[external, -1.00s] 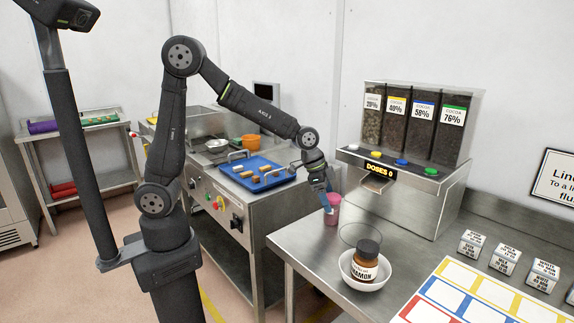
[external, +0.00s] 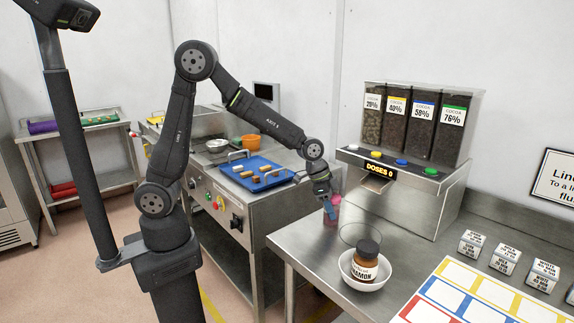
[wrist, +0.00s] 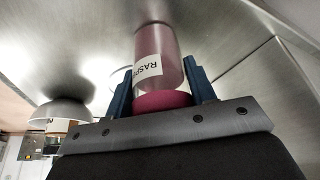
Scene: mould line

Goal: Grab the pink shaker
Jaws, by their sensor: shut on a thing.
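The pink shaker (wrist: 160,62) is a see-through pink cylinder with a darker pink-red lid and a white label reading "RASP...". In the wrist view it stands between the two blue fingers of my gripper (wrist: 160,88), which is shut on it near the lid end. In the external view my gripper (external: 329,208) comes down on the shaker (external: 336,200) at the left part of the steel counter and partly hides it. I cannot tell whether its base touches the counter.
A white bowl (external: 350,279) holds a brown cinnamon jar (external: 364,266), with a clear round rim behind it. The cocoa dispenser (external: 408,194) stands right of the shaker. Several labelled blocks (external: 505,260) and a coloured grid mat (external: 474,300) lie at right. A blue tray (external: 243,180) sits on the machine at left.

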